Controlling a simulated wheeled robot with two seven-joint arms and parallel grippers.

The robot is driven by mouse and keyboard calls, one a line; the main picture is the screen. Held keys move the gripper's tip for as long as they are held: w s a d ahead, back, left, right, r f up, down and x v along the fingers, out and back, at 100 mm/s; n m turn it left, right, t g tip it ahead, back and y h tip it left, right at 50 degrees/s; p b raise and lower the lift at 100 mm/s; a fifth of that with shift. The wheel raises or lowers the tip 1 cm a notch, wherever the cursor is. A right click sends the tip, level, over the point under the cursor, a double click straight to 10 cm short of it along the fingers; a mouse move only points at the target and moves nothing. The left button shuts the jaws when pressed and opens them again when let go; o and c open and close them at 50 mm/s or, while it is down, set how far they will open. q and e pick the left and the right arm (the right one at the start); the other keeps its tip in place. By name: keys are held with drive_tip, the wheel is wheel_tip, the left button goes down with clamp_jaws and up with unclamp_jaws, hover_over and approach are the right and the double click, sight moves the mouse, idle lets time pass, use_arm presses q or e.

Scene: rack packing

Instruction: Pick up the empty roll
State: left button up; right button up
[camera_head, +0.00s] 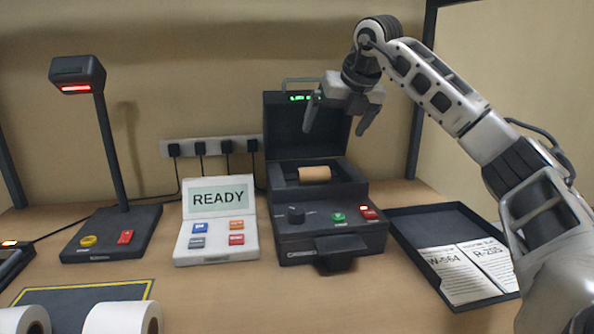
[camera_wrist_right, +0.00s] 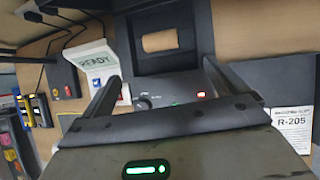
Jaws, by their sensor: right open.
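The empty roll (camera_head: 314,174), a small brown cardboard core, lies in the open bay of the dark label printer (camera_head: 330,222). The printer's lid (camera_head: 285,132) is raised behind it. My right gripper (camera_head: 338,122) is open and empty, above the printer and apart from the roll. In the right wrist view the roll (camera_wrist_right: 160,41) shows beyond the open fingers (camera_wrist_right: 158,82). My left gripper is not in view.
A READY screen panel (camera_head: 220,228) and a scanner on a stand (camera_head: 112,230) are to the left. White rolls (camera_head: 122,318) lie on a yellow-edged mat at front left. A black tray (camera_head: 440,222) with paper sheets is at right. Bare table lies in front of the printer.

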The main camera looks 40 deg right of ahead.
approach(316, 169)
drive_tip(key=x, duration=0.3)
drive_tip(key=shift+w+f, duration=0.1)
drive_tip(key=shift+f, duration=0.3)
drive_tip(key=shift+p+x, duration=0.3)
drive_tip(key=shift+x, duration=2.7)
drive_tip(key=shift+w+r, duration=0.1)
drive_tip(key=c, duration=1)
